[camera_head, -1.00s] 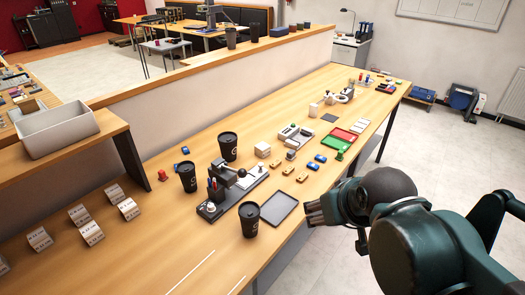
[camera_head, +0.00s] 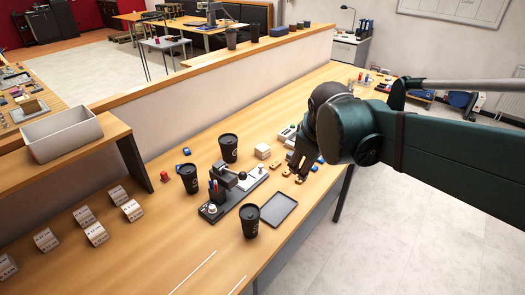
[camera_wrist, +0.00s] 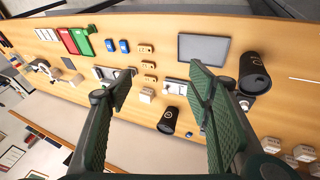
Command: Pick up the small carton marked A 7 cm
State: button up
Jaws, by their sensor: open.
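Several small white cartons with dark print stand on the left of the bench, one of them here (camera_head: 96,234); the print is too small to read, so I cannot tell which is A 7 cm. Some show in the wrist view at the lower right, such as this carton (camera_wrist: 303,153). A plain-looking white block (camera_head: 262,151) stands near the bench middle; in the wrist view the white block (camera_wrist: 147,95) appears between my fingers, farther off. My gripper (camera_head: 296,172) is open and empty above the small tan blocks, at the bench's front side; its spread fingers show in the wrist view (camera_wrist: 163,80).
Black cups (camera_head: 228,148), (camera_head: 189,179) and (camera_head: 250,220) stand around the dark marking device (camera_head: 232,198). A flat dark tray (camera_head: 279,208) lies by the front edge. A raised shelf with a white bin (camera_head: 62,134) is at left. Bench around the cartons is largely clear.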

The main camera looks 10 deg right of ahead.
jog(key=w+a+n+g+p, duration=0.15)
jog(key=w+n, duration=0.25)
jog(key=w, duration=0.7)
jog(key=n+g+h+p, duration=0.1)
jog(key=n+h+p, duration=0.2)
jog(key=n+p, duration=0.7)
send_near(262, 147)
jog(key=d+f+n+b, duration=0.1)
jog(key=n+b, duration=0.2)
jog(key=b, duration=0.1)
jog(key=shift+w+f+p, duration=0.3)
jog(key=shift+f, duration=0.5)
jog(key=shift+x, duration=1.3)
jog(key=shift+x, duration=2.55)
jog(key=shift+s, duration=0.1)
